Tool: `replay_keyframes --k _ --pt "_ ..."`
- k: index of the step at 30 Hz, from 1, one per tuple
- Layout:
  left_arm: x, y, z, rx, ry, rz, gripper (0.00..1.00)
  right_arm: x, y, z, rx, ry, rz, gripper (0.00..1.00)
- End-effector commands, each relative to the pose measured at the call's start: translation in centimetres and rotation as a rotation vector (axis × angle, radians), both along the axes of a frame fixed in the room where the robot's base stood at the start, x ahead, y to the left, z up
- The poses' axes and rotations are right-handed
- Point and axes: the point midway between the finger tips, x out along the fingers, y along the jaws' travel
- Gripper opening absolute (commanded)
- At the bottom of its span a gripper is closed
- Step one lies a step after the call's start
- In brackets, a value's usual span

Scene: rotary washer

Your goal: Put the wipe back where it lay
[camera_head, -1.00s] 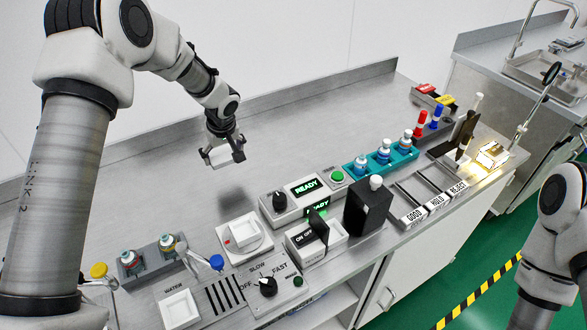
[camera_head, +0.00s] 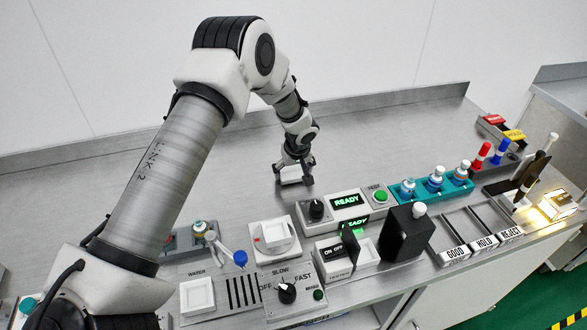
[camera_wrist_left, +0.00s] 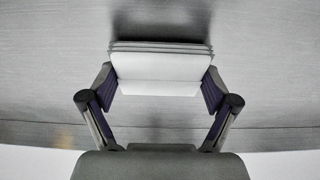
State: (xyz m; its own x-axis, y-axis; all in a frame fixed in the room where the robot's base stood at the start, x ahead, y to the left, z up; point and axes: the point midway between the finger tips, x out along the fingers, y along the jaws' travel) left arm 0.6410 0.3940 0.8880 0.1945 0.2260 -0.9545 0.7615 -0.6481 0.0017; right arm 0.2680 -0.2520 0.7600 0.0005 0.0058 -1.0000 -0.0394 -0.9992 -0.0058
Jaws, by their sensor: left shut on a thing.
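The wipe (camera_head: 291,174) is a small white folded pad behind the grey control box with the green READY display. My left gripper (camera_head: 294,170) is shut on it and points down at the steel bench top. In the left wrist view the wipe (camera_wrist_left: 158,68) sits between both fingers of the gripper (camera_wrist_left: 158,86), its layered edge showing. Dark shadow lies close around it on the bench; I cannot tell whether it touches. No mark of its former place is clear. My right gripper is out of view.
The READY box (camera_head: 346,202) stands just in front of the gripper. A scale-like white unit (camera_head: 274,238), a black block (camera_head: 406,232) and a teal rack (camera_head: 432,187) with capped bottles stand nearby. The bench top (camera_head: 390,135) behind is clear up to the low back edge.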

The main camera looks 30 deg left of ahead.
Motion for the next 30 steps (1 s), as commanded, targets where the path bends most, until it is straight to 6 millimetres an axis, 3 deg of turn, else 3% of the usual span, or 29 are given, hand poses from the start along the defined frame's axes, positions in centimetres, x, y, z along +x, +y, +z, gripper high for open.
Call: replay_keyframes --k 7,8,9,22,26,30 --pt "0.0 0.0 -0.5 0.000 0.000 0.000 0.31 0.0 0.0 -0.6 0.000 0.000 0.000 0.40" --pt "0.0 0.0 -0.4 0.000 0.000 -0.001 0.94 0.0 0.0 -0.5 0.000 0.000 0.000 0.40" --pt "0.0 0.0 -0.3 0.000 0.000 -0.001 1.00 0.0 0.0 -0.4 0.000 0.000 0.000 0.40" --pt "0.0 -0.1 0.5 0.000 -0.001 -0.001 1.00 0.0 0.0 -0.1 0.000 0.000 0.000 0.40" --pt "-0.5 -0.7 2.8 0.000 -0.003 -0.002 1.00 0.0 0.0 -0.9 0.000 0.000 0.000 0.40" --pt "-1.2 -1.6 6.4 0.001 -0.005 -0.002 1.00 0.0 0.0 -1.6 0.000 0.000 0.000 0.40"
